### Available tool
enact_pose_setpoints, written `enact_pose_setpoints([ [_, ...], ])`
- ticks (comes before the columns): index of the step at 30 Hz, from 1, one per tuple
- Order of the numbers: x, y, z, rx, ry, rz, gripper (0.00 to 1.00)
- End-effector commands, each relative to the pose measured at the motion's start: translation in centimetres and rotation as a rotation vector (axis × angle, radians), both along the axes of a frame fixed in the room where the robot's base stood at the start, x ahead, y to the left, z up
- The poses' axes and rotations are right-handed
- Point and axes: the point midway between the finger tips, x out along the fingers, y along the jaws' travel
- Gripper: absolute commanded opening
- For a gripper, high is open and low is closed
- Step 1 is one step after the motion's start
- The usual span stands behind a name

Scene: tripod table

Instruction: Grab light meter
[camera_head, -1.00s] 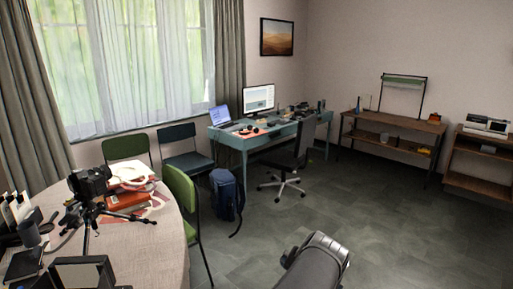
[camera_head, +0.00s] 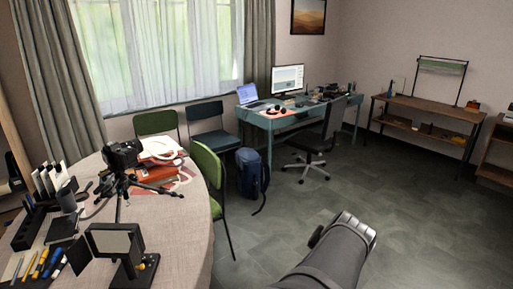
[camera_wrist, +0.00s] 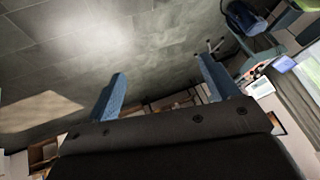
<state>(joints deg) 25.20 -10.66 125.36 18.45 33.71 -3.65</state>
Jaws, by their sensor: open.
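I cannot pick out the light meter for certain; the small items on the round table (camera_head: 185,235) are too small to tell apart. On that table, a black camera on a tripod (camera_head: 122,158) stands near the middle. A dark-framed panel on a stand (camera_head: 115,240) stands at the front. My gripper (camera_wrist: 160,85) shows in the wrist view with its two blue fingers apart and nothing between them. It points over open floor, away from the round table. In the head view only my dark arm shows, at the bottom.
Red and white books (camera_head: 160,160) lie behind the tripod. A green chair (camera_head: 208,170) and a blue backpack (camera_head: 250,172) stand at its right.

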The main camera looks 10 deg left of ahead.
Motion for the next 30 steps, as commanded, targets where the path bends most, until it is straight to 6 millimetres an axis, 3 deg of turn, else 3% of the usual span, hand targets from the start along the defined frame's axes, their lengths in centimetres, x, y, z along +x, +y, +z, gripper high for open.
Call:
enact_pose_setpoints([
  [5, 2.4, 2.3, 0.4, -0.001, 0.011, 0.069, 0.80],
  [14, 8.9, 11.9, 1.3, -0.009, 0.045, 0.276, 0.80],
  [22, 12.4, 23.1, 1.6, -0.031, 0.066, 0.457, 0.80],
  [30, 12.7, 36.2, 1.5, -0.058, 0.068, 0.631, 0.80],
])
